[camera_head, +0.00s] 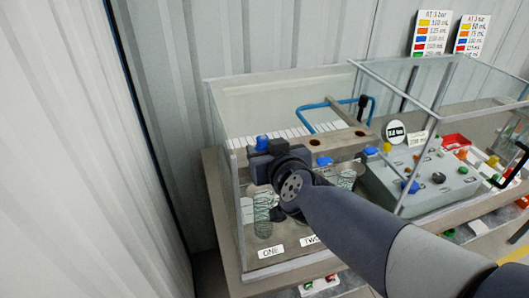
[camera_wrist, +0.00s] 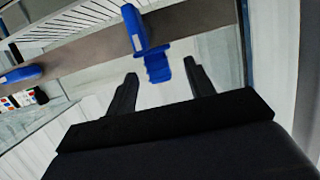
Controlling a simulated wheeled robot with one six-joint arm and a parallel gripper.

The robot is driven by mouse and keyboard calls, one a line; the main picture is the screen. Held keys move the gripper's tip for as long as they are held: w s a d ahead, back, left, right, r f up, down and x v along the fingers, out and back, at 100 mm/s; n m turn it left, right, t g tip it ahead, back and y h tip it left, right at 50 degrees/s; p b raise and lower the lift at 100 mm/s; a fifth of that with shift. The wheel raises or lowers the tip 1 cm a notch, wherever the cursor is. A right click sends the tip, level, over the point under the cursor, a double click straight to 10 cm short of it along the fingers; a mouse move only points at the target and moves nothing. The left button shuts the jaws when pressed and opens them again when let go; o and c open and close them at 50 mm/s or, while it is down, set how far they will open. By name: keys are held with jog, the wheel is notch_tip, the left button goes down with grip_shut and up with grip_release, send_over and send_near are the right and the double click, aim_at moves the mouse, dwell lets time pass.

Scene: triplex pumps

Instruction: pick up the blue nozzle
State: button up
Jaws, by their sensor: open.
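A blue nozzle (camera_head: 262,142) shows just beyond my gripper at the left end of the brown bar. In the wrist view this blue nozzle (camera_wrist: 137,30) stands out from the bar, and its stepped lower end lies in line with the gap between my fingertips. My gripper (camera_wrist: 161,72) is open, one finger to each side of that gap, with nothing gripped. I cannot tell whether either finger touches the nozzle. In the head view my wrist hides the fingers. A second blue nozzle (camera_head: 324,161) sits farther right on the bar; it also shows in the wrist view (camera_wrist: 20,75).
The brown bar (camera_head: 345,139) crosses a clear-walled tank, with a blue tube frame (camera_head: 312,108) behind it. A grey control box (camera_head: 420,185) with coloured knobs stands to the right. Clear panels surround the bar. Labelled jars stand below my wrist.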

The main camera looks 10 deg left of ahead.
aim_at(265, 145)
jog(key=shift+b+x, duration=0.45)
jog(key=shift+x, duration=1.45)
jog(key=shift+d, duration=0.1)
jog(key=shift+c, duration=0.4)
jog(key=c, duration=1)
